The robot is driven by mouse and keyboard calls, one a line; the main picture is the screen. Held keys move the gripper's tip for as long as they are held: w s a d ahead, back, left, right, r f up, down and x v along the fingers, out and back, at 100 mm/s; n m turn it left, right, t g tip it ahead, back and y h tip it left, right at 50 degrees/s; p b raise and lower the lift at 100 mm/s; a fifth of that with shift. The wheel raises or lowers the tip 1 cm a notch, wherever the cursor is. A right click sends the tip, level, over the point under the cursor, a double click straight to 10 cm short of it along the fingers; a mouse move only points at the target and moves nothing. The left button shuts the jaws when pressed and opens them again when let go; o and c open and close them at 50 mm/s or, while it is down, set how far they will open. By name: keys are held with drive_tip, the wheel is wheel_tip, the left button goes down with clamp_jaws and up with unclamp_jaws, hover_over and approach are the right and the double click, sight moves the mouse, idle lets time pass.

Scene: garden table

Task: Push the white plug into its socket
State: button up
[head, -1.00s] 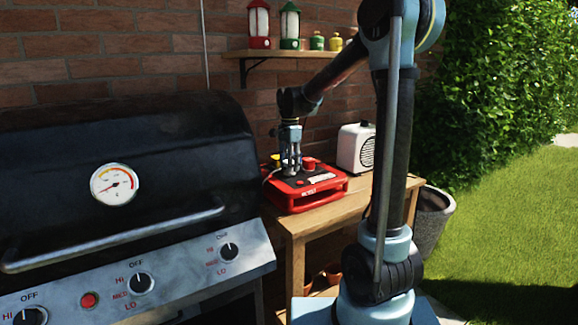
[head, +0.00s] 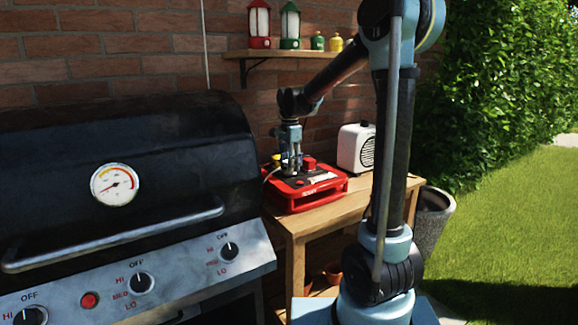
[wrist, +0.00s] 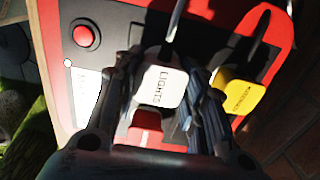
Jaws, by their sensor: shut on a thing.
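The white plug (wrist: 160,87), marked LIGHTS, is between the fingers of my gripper (wrist: 165,100) in the wrist view. My gripper is shut on it. In the head view my gripper (head: 291,168) points down over the red power box (head: 325,196) on the wooden table. The socket for the white plug is hidden under the plug and fingers, so I cannot tell how deep the plug sits.
A yellow plug (wrist: 235,92) is close to the right finger, and a red plug (wrist: 147,128) is close below the white one. A round red button (wrist: 86,35) is on the box. A white radio (head: 357,148) stands behind; a black grill (head: 130,150) is left.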

drive_tip(key=shift+f, duration=0.55)
drive_tip(key=o, duration=1.1)
drive_tip(key=shift+r, duration=0.1)
wheel_tip(320, 180, up, 12)
drive_tip(key=shift+d, duration=0.1)
drive_tip(key=s+d+f+n, duration=0.3)
drive_tip(key=s+d, duration=0.5)
drive_tip(key=s+d+f+n+t, duration=0.1)
drive_tip(key=s+d+f+n, duration=0.3)
drive_tip(key=s+f, duration=0.5)
drive_tip(key=s+d+f+n+t, duration=0.1)
drive_tip(key=s+d+f+n, duration=0.3)
drive_tip(key=s+d+f, duration=0.5)
drive_tip(key=s+f, duration=0.1)
drive_tip(key=s, duration=0.4)
drive_tip(key=shift+s, duration=0.35)
